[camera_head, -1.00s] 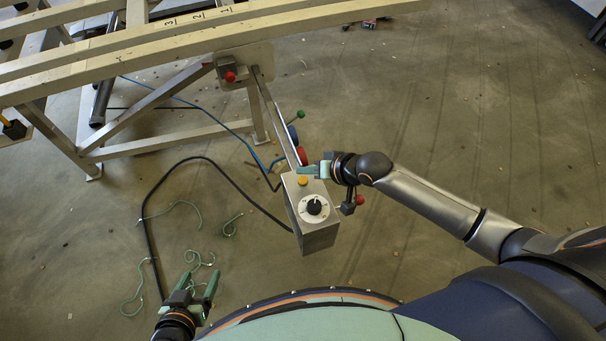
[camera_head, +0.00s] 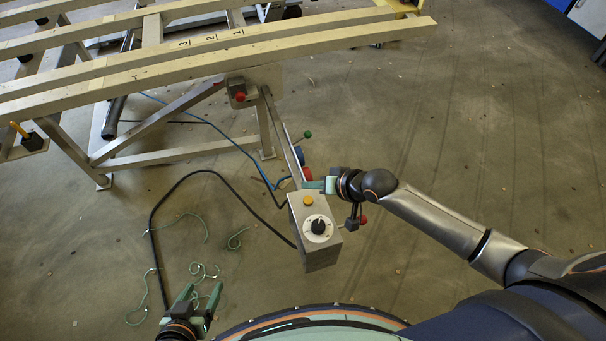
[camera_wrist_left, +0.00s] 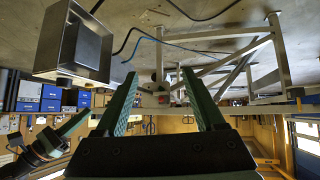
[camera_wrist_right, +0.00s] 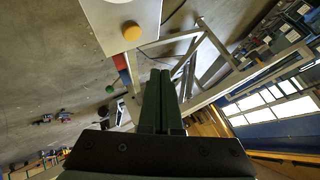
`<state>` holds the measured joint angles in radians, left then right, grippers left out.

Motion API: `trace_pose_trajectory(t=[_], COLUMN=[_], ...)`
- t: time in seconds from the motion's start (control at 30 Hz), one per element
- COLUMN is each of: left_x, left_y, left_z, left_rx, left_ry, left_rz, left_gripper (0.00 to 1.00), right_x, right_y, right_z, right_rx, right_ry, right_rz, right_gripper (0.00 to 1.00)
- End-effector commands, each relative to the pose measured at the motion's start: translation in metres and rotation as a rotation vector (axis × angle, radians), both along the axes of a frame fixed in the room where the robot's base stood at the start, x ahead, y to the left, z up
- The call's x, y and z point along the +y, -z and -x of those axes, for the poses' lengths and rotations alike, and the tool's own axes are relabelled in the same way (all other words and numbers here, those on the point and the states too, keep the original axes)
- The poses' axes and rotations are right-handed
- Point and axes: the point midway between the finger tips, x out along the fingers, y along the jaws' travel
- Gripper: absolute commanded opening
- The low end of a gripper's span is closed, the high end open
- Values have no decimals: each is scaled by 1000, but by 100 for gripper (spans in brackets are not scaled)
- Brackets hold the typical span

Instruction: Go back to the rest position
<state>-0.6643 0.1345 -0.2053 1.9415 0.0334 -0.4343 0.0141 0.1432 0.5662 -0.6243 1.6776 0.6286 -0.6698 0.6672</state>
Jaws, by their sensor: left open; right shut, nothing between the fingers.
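My left gripper (camera_head: 205,298) is low at the bottom left of the head view, over the floor. Its two green fingers are apart and empty; they also show in the left wrist view (camera_wrist_left: 163,108). My right gripper (camera_head: 322,185) is at the top of the grey control box (camera_head: 318,238), close to its yellow button (camera_head: 308,201). Its fingers are together with nothing between them in the right wrist view (camera_wrist_right: 160,80). In that view the yellow button (camera_wrist_right: 132,31) lies beyond and left of the fingertips. I cannot tell whether the right gripper touches the box.
A frame table with long pale beams (camera_head: 200,62) stands at the top left. A black cable (camera_head: 160,212) runs from the box across the floor, and a blue hose (camera_head: 235,147) lies behind it. Green string scraps (camera_head: 205,271) lie near my left gripper.

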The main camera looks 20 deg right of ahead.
Motion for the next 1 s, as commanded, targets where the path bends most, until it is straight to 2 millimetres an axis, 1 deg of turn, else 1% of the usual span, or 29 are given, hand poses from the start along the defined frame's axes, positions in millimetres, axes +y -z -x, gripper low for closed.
trace_pose_trajectory(t=[0.23,0.37,0.47,0.5,0.6,0.67,0.8,0.9,1.0], left_x=[0,0,1,1,4,6,11,11,11], left_y=[0,0,0,0,1,4,9,9,8], left_z=[0,0,0,-1,0,1,5,6,5], left_rx=[1,0,-5,-7,-9,-4,6,2,-4], left_ry=[0,0,-2,-3,-7,-10,-18,-19,-20], left_rz=[0,0,0,0,-4,-7,-14,-14,-12], left_gripper=[71,71,71,71,71,71,71,71,71], right_x=[1,10,20,23,23,19,3,-9,-20], right_y=[1,7,17,21,30,35,44,49,52], right_z=[1,15,38,49,77,93,128,151,167], right_rx=[-1,-28,-75,-99,-163,-192,-233,-246,-250], right_ry=[-2,-21,-45,-53,-65,-67,-71,-77,-86], right_rz=[-1,4,24,40,100,145,262,344,409], right_gripper=[0,0,0,0,0,0,0,0,0])
